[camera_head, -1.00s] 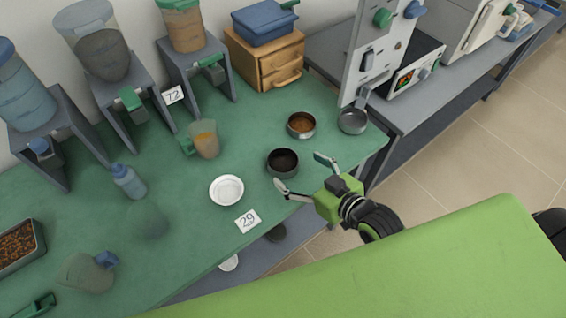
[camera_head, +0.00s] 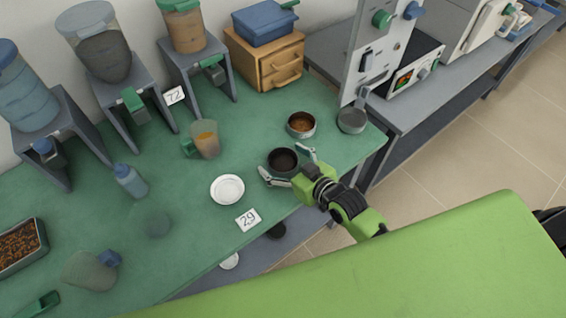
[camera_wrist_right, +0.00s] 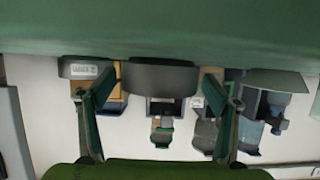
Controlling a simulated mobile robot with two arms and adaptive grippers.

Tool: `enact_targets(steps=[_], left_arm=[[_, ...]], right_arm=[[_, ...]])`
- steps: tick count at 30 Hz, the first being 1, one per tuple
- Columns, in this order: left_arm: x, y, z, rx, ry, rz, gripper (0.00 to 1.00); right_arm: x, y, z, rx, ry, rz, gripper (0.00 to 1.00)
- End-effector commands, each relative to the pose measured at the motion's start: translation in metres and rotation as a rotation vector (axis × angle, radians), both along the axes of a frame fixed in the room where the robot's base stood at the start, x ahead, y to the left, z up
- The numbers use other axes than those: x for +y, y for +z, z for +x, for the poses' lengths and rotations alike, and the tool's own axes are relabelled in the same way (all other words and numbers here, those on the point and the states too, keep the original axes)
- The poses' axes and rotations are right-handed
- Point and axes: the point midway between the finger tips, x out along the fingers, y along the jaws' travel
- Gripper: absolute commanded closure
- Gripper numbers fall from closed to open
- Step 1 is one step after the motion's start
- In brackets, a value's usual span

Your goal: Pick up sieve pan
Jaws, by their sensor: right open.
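The sieve pan seems to be the round dark grey pan (camera_head: 283,156) near the table's right front; the task line does not single it out. It sits upright with a dark inside. My right gripper (camera_head: 284,163) is open, with one finger at each side of this pan's near half. In the right wrist view the pan (camera_wrist_right: 160,78) lies between the two spread fingers, just ahead of the palm, and the picture is upside down. I cannot tell whether a finger touches it. My left gripper is not in view.
A pan with brown contents (camera_head: 301,125) and a grey pan (camera_head: 352,120) stand behind and right. A white dish (camera_head: 228,189) is close on the left, with a "29" card (camera_head: 248,219) in front. A jug (camera_head: 206,140) stands farther back.

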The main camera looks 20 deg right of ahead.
Motion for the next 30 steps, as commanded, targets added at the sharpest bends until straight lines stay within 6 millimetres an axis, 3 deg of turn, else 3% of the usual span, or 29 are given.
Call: enact_targets(steps=[1, 8, 20, 26, 30], left_arm=[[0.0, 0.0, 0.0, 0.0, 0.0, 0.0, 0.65], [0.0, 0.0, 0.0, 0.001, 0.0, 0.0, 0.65], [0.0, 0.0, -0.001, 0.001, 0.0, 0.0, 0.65], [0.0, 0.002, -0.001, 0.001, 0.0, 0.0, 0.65], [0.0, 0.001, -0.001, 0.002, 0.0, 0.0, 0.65]], right_arm=[[0.0, 0.0, 0.0, 0.0, 0.0, 0.0, 0.18], [0.0, 0.0, 0.0, 0.001, 0.0, 0.001, 0.77], [0.0, 0.007, 0.0, -0.001, 0.0, 0.001, 0.77], [0.001, 0.036, -0.002, -0.003, -0.001, 0.003, 0.77], [0.008, 0.061, -0.025, -0.002, -0.002, 0.005, 0.77]])
